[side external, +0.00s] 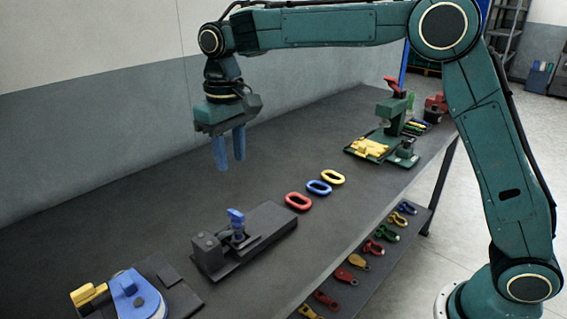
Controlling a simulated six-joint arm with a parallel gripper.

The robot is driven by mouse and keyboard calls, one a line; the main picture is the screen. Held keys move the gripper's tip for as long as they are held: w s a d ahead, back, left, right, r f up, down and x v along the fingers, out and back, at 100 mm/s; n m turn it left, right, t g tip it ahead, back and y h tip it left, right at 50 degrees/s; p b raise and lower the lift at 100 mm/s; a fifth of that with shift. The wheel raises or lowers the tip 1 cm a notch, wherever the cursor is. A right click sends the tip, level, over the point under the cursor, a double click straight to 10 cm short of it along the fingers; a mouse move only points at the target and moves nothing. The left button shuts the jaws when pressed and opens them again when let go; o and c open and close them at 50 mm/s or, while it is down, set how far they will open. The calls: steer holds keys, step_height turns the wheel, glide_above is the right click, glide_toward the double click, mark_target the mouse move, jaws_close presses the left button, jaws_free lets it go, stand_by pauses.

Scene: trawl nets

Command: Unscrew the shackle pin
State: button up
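My gripper (231,161) hangs above the far side of the bench, its two blue fingers pointing down with a narrow gap between them. Nothing shows between the fingers. Below it and nearer the camera, a dark fixture (270,232) stands on the bench. It holds a small grey-blue piece that looks like the shackle (239,232). A bright blue tab on top, which looks like the head of the shackle pin (236,216), stands upright. The gripper is well clear of it. The thread and the lower part of the shackle are too small or hidden to make out.
Red (298,201), blue (319,188) and yellow (333,177) links lie in a row. A green press (391,112) stands behind a tray of yellow pieces. A blue-and-yellow fixture (137,295) is front left. Coloured shackles lie on a lower shelf (378,260).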

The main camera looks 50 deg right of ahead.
mark_target(237, 213)
steer(key=shift+f, duration=0.1)
step_height(237, 213, down, 14)
steer(key=shift+r, duration=0.2)
stand_by(0.5)
jaws_close()
